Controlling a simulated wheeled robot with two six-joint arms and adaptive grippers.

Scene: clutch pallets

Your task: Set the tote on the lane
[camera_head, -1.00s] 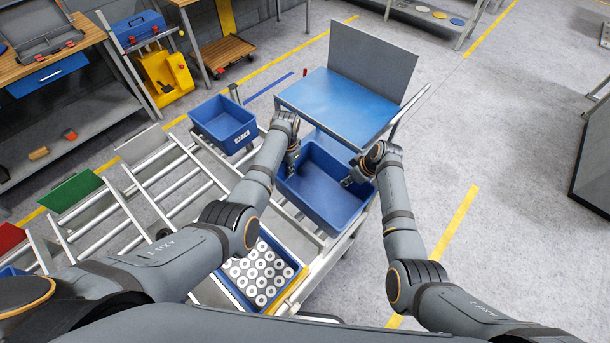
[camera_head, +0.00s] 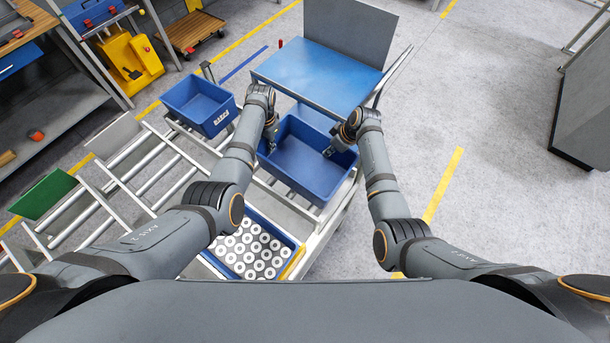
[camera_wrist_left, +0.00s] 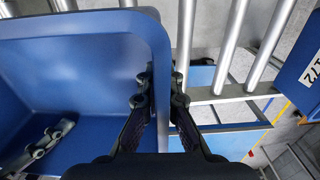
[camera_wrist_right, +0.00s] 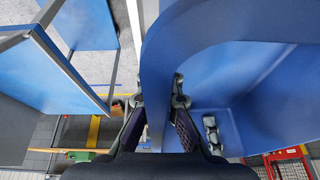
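The empty blue tote (camera_head: 312,165) is between my two arms, over the grey cart frame beside the lanes. My left gripper (camera_head: 271,141) is at its left wall. In the left wrist view the fingers (camera_wrist_left: 158,88) are on both sides of the tote wall (camera_wrist_left: 110,45), closed on it. My right gripper (camera_head: 338,143) is at the opposite wall. In the right wrist view its fingers (camera_wrist_right: 155,92) straddle the tote wall (camera_wrist_right: 230,45) and appear closed on it. The roller lanes (camera_head: 150,165) lie left of the tote. Whether the tote's underside touches anything is hidden.
Another blue tote (camera_head: 200,105) with a label stands at the lanes' far end. A blue tray of ring-shaped parts (camera_head: 290,268) is in front. A blue-topped table with a grey back panel (camera_head: 350,35) stands behind the tote. Floor at right (camera_head: 480,150) is clear.

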